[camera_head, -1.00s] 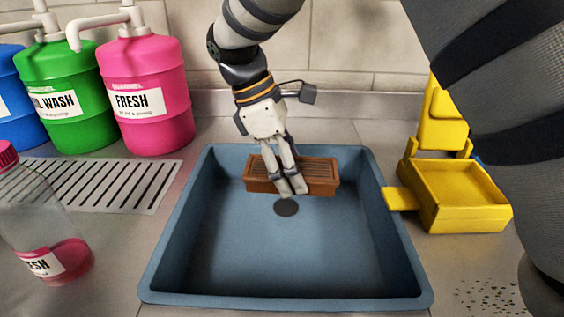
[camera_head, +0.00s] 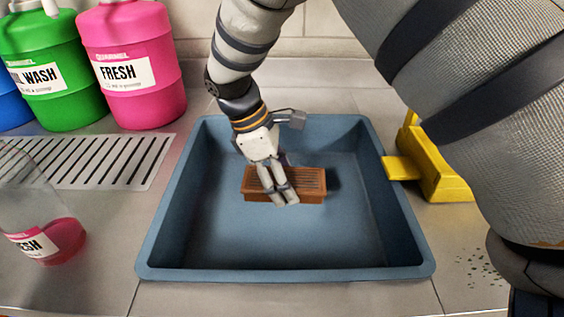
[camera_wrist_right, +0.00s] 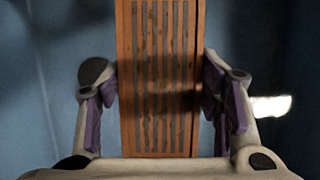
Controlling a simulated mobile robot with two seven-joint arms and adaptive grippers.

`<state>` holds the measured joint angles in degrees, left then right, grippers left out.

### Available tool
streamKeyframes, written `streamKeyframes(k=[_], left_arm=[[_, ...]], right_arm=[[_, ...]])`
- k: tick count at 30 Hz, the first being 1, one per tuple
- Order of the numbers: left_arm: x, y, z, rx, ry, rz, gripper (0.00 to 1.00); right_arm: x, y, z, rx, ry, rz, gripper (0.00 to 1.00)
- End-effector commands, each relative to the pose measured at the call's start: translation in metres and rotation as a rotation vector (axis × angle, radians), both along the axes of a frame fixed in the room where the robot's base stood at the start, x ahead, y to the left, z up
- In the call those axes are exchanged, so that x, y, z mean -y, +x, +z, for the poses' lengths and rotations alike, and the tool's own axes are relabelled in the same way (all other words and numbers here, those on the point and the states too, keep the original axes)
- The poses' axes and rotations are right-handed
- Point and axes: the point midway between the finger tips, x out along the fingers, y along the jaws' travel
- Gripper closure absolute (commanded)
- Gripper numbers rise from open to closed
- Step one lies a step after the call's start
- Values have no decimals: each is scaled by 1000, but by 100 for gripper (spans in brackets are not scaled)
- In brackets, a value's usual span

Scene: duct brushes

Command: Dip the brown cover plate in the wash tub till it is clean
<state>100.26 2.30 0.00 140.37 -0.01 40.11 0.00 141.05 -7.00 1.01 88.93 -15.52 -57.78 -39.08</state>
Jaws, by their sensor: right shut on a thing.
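The brown cover plate (camera_head: 312,184) is a slotted orange-brown block inside the blue wash tub (camera_head: 396,272). In the right wrist view the plate (camera_wrist_right: 126,120) runs lengthwise between the fingers, with grey-brown marks along its slots. My right gripper (camera_head: 283,200) reaches down into the tub and is shut on the plate; it also shows in the wrist view (camera_wrist_right: 160,85), with purple pads at both sides of the plate. The plate looks level and low in the tub; I cannot tell whether it touches the floor or sits in liquid. My left gripper is not in view.
Pink FRESH (camera_head: 132,65) and green wash (camera_head: 45,75) containers stand back left, beside a slotted metal grate (camera_head: 110,162). A bottle with pink liquid (camera_head: 48,242) stands front left. A yellow holder (camera_head: 440,170) adjoins the tub's right rim. Dark specks (camera_head: 482,268) lie front right.

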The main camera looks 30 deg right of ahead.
Motion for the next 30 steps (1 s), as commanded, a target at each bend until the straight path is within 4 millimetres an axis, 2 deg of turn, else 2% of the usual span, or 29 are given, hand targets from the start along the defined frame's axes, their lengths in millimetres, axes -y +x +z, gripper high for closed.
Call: streamKeyframes(k=[3, 12, 18, 30], left_arm=[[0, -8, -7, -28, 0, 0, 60], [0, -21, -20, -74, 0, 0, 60], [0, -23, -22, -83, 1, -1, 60], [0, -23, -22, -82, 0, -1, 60]], right_arm=[[0, -1, -20, -11, -1, 1, 65], [0, -1, -54, -7, -1, 1, 65], [0, 0, -61, -2, -1, 1, 65], [0, 0, -60, 0, 0, 1, 65]])
